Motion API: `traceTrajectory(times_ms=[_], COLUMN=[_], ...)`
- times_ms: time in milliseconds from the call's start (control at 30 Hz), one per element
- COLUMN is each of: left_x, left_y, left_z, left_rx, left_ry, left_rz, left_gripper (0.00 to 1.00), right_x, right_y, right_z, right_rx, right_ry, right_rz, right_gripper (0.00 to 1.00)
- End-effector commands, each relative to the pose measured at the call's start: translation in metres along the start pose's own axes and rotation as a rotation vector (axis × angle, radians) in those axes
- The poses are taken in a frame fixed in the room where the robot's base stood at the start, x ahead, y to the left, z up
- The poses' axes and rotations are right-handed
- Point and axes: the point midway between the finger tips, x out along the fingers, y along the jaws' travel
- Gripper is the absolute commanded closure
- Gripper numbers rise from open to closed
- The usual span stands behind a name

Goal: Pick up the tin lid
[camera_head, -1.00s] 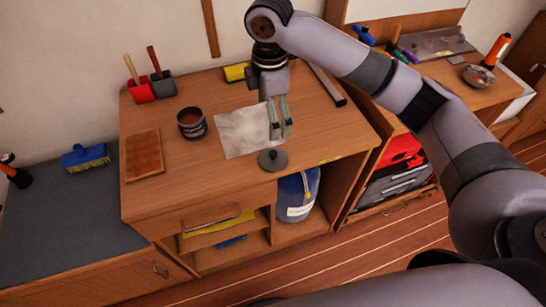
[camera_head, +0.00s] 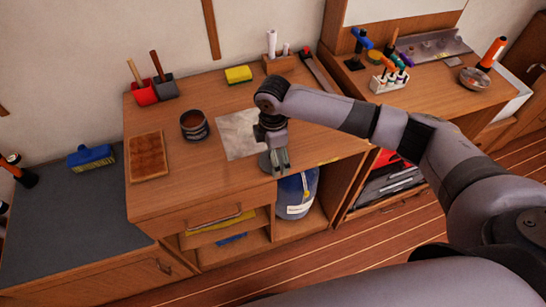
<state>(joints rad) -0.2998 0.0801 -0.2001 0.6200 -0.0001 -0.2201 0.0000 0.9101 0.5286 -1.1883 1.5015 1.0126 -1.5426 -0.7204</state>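My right gripper (camera_head: 279,169) points down at the front edge of the wooden desk, where the tin lid lay. The round dark grey lid (camera_head: 265,161) shows only as a sliver at the left of the fingers. The gripper hides the rest, so I cannot tell whether the fingers touch it or have closed on it. An open tin (camera_head: 194,125) with brown contents stands to the left on the desk. My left gripper is not in view.
A pale sheet (camera_head: 237,135) lies behind the gripper. A brown board (camera_head: 148,157), red and grey dustpans with brushes, and a yellow sponge (camera_head: 238,74) are on the desk. A blue container (camera_head: 296,195) stands in the open bay below. The desk's front left is clear.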

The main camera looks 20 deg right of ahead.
Motion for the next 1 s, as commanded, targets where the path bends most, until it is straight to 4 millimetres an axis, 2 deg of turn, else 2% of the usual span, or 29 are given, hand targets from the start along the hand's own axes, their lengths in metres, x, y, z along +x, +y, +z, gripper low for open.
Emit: traceTrajectory(times_ms=[300,1000], left_x=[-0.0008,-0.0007], left_y=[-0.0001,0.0], left_z=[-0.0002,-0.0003], left_rx=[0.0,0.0], left_ry=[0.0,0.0], left_rz=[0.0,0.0], left_gripper=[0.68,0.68], right_x=[0.0064,0.0066], right_y=[0.0,-0.0003], right_z=[-0.0002,0.0001], right_rx=[-0.001,0.0], right_ry=[0.0,0.0], right_rz=[0.001,0.0], right_gripper=[0.1,0.56])
